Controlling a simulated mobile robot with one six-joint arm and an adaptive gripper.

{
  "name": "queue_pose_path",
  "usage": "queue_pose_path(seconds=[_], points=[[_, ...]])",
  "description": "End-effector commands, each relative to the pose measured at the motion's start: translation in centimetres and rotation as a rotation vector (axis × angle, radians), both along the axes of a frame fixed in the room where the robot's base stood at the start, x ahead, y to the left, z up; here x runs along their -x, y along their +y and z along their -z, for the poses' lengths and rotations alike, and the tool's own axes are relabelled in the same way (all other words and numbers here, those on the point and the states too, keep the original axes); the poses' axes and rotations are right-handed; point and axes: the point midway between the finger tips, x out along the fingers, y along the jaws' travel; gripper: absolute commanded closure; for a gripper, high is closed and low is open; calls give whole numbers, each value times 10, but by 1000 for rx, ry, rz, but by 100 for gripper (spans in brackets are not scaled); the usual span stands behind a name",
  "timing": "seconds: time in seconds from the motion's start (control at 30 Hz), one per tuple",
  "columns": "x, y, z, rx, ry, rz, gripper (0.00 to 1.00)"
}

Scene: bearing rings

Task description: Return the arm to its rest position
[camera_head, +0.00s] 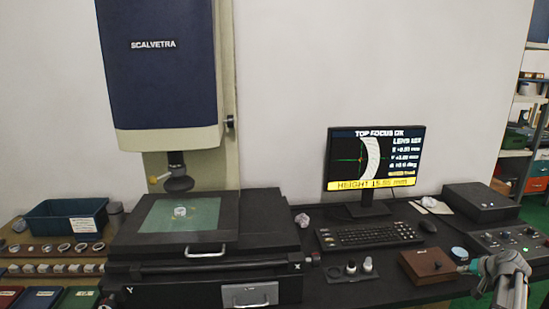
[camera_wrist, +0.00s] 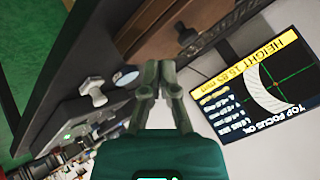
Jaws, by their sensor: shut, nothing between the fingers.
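My gripper (camera_head: 468,267) is at the lower right in the head view, by the right end of a brown wooden box (camera_head: 427,266). In the wrist view my gripper (camera_wrist: 159,66) shows with its fingertips together and nothing between them. The measuring machine marked SCALVETRA (camera_head: 160,65) stands at the left, far from my gripper. A small white ring-shaped part (camera_head: 180,211) sits on its green glass stage (camera_head: 150,221).
A monitor (camera_head: 375,165) reads "HEIGHT 15.55 mm"; it also shows in the wrist view (camera_wrist: 262,95). Rings lie in racks (camera_head: 50,258) at far left.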

Motion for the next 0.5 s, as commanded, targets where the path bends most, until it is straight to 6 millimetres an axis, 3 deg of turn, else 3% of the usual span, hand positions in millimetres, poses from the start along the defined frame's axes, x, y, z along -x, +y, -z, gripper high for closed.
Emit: queue_pose_path(seconds=[0.27, 0.5], points=[[-5, 30, 4, 2, 32, -35, 100], [-9, 74, 10, 8, 83, -88, 100]])
